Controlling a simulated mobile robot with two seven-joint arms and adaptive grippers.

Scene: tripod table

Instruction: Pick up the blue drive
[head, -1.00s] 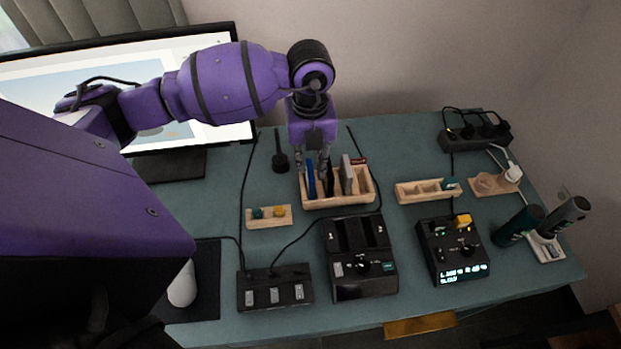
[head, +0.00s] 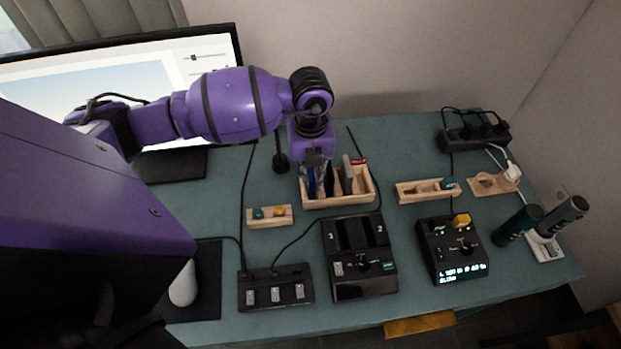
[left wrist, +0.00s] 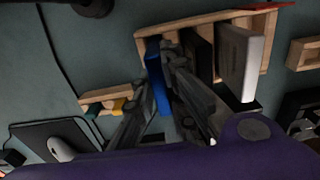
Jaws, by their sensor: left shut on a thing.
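The blue drive (head: 311,182) stands upright at the left end of a wooden rack (head: 340,202) on the table. It also shows in the left wrist view (left wrist: 154,72) as a blue slab in the rack (left wrist: 205,22). My left gripper (head: 316,170) is over the rack's left part, pointing down, with its fingers shut on the blue drive; they hide part of it. In the left wrist view the fingers (left wrist: 158,75) lie on either side of the drive. My right gripper is not in view.
A black drive (left wrist: 198,52) and a grey drive (head: 347,175) stand in the rack to the right. A two-slot dock (head: 360,270) and a small wooden holder (head: 270,222) are in front. A monitor (head: 120,90) stands back left.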

